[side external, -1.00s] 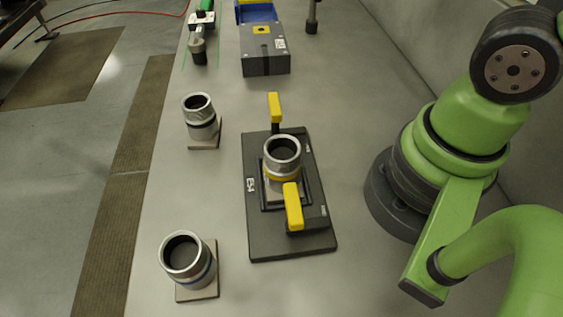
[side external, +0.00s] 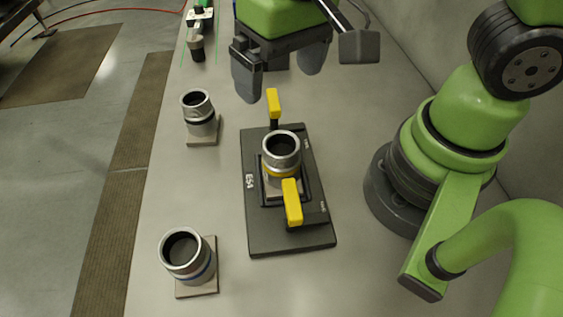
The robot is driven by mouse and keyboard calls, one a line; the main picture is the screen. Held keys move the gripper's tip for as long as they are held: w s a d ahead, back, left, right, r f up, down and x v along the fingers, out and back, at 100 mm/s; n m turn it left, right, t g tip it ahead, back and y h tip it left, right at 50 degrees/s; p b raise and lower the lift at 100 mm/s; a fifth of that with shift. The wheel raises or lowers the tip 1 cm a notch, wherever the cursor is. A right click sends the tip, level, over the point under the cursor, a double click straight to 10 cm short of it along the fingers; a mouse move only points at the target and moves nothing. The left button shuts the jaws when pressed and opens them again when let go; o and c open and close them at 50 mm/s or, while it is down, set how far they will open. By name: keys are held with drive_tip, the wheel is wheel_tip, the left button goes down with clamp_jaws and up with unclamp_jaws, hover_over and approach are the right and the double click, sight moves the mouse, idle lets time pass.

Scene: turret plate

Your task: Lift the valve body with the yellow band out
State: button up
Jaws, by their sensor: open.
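The valve body with the yellow band (side external: 281,153) is a silver cylinder standing upright in the nest of a dark turret plate (side external: 262,239) marked E54. A yellow-handled clamp (side external: 292,203) stands in front of it and partly covers its lower side. A second yellow-handled clamp (side external: 274,103) stands behind it. Both yellow handles point upward or tilt; their exact grip on the body cannot be told. My gripper (side external: 279,86) is open and empty, above and behind the plate at the top of the view, apart from the valve body.
Another valve body with a dark band (side external: 199,116) stands on a small base at left. One with a blue band (side external: 187,257) stands at front left. A black-and-silver tool (side external: 196,45) lies at the back. The table between plate and left bodies is clear.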

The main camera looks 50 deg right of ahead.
drive_tip(key=g, duration=0.1)
hover_over(281, 152)
drive_tip(key=shift+h, duration=0.4)
drive_tip(key=f, duration=0.7)
drive_tip(key=shift+w+a+f, duration=0.1)
drive_tip(key=shift+w+f, duration=0.25)
drive_tip(key=shift+s+f, duration=0.2)
drive_tip(key=shift+f, duration=1.35)
drive_tip(key=shift+s+f, duration=0.2)
drive_tip(key=shift+f, duration=1.35)
drive_tip(key=c, duration=1.4)
drive_tip(key=shift+r, duration=0.1)
